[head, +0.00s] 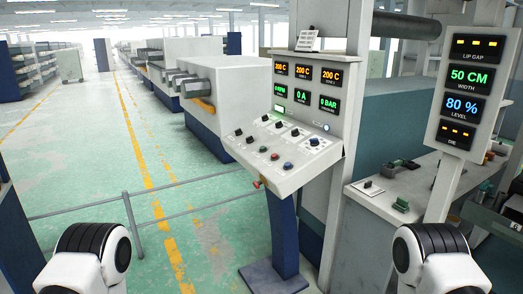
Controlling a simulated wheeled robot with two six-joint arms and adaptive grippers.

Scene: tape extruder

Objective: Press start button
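A control panel (282,155) with a sloped white face stands on a blue post right of the middle. Its lower row holds several small buttons: a greenish one (263,149), a red one (275,156) and a blue one (288,165). Several black knobs (278,124) sit above them. A small lit round button (326,127) is on the upright plate behind. Labels are too small to read, so I cannot tell which is the start button. Only links of my two arms show at the bottom corners; neither gripper is in view, and nothing of mine touches the panel.
Displays (302,85) above the panel read 200 C, with zeros below. A second display post (465,95) stands at the right by a grey workbench (400,190). A grey railing (170,212) runs left of the panel's post. The green floor (85,160) at left is open.

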